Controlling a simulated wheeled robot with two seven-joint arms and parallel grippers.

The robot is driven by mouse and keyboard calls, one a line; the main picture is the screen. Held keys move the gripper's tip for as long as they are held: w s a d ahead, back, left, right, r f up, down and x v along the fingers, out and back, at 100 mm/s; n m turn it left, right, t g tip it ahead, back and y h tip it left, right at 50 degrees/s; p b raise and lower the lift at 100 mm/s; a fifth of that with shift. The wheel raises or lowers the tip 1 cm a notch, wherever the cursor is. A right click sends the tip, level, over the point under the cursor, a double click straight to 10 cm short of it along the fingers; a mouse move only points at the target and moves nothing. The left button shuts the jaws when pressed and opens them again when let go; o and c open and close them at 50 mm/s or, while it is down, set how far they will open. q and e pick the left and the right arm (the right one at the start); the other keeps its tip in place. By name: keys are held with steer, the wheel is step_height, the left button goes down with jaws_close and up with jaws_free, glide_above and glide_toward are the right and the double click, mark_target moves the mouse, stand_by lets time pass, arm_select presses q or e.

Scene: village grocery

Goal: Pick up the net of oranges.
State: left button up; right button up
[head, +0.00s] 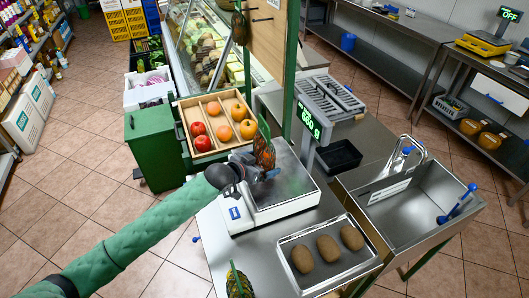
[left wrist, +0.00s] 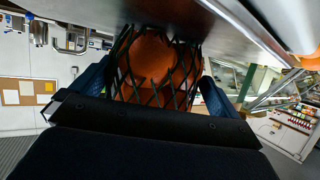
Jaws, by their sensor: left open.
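A net of oranges (head: 264,153), orange fruit in dark green mesh, stands at the back left of the steel scale plate (head: 288,186). My left gripper (head: 262,174) reaches in low over the scale, right at the net. In the left wrist view the net (left wrist: 155,70) fills the space between the two blue fingers (left wrist: 155,88) of my left gripper. The fingers are open on either side of it; I cannot tell whether either touches it. Part of the net's lower end is hidden by the gripper in the head view. My right gripper is not in view.
A wooden fruit tray (head: 187,122) stands behind the scale, and a green post (head: 291,70) rises nearby. The scale display (head: 309,122) is right of the net. Another net (head: 238,284) is at the bottom edge.

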mark_target(257, 156)
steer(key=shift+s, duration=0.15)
arm_select(q)
steer(key=c, duration=1.3)
steer(key=shift+o, duration=0.2)
steer(key=shift+r, duration=0.1)
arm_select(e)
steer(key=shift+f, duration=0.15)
arm_select(q)
steer(key=shift+r+b, duration=0.15)
steer(key=shift+b, duration=0.15)
step_height(257, 156, up, 3)
steer(key=shift+w+r+b, duration=0.1)
steer(key=shift+b, duration=1)
steer(key=s+d+r+b, duration=0.4)
steer(key=s+d+r, duration=0.2)
steer(key=d, duration=0.4)
steer(key=shift+s+r, duration=0.15)
steer(key=shift+r, duration=0.55)
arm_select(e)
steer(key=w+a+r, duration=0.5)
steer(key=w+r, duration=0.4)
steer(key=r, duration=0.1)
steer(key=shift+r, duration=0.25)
